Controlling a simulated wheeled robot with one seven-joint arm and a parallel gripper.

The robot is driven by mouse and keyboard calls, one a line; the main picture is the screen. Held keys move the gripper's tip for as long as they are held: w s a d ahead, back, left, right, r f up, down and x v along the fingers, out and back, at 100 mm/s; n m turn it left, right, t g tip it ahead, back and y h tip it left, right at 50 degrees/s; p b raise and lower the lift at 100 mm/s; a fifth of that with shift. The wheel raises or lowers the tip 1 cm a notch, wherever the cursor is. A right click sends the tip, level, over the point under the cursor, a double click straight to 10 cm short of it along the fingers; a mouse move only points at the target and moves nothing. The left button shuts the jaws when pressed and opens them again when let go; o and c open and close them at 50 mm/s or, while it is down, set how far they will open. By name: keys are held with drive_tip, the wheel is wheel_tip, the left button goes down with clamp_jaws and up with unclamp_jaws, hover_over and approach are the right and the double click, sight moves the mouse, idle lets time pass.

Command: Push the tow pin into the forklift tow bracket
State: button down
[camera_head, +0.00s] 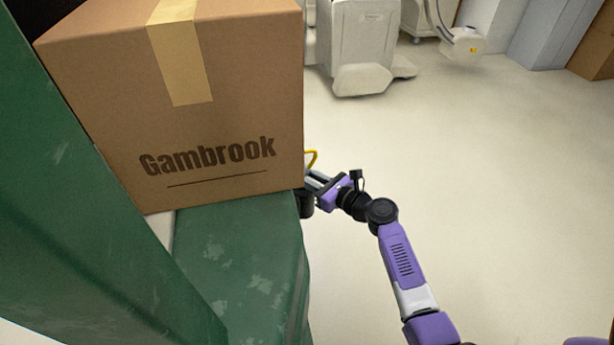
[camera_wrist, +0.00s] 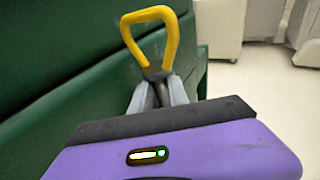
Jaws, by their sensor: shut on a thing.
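The tow pin has a yellow loop handle, which shows just past the box's right edge in the head view (camera_head: 312,157) and above my gripper in the wrist view (camera_wrist: 172,45). My gripper (camera_head: 313,179) is shut on the tow pin just below the loop, and its grey fingers also show in the wrist view (camera_wrist: 160,88). The pin's lower part is hidden by the fingers and the gripper body. A dark part (camera_head: 306,204) sits at the green forklift's side below my gripper; I cannot tell whether it is the tow bracket, or whether the pin touches it.
A large cardboard box (camera_head: 220,110) marked Gambrook stands on the green forklift body (camera_head: 240,260), close to my gripper, and blocks part of the view. Covered white equipment (camera_head: 360,45) stands at the back. The pale floor (camera_head: 500,180) to the right is clear.

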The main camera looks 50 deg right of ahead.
sight(307, 191)
drive_tip(key=shift+f+b, duration=1.65)
drive_tip(key=shift+f, duration=0.35)
drive_tip(key=c, duration=1.2)
unclamp_jaws()
drive_tip(key=shift+c, duration=0.2)
drive_tip(key=shift+o, duration=0.3)
drive_tip(key=shift+a+f, duration=0.1)
drive_tip(key=shift+f, duration=0.1)
drive_tip(key=s+r+p, duration=0.1)
drive_tip(key=s, duration=0.6)
drive_tip(key=shift+s+d+r, duration=0.2)
drive_tip(key=shift+s+r, duration=0.05)
drive_tip(key=shift+s, duration=0.15)
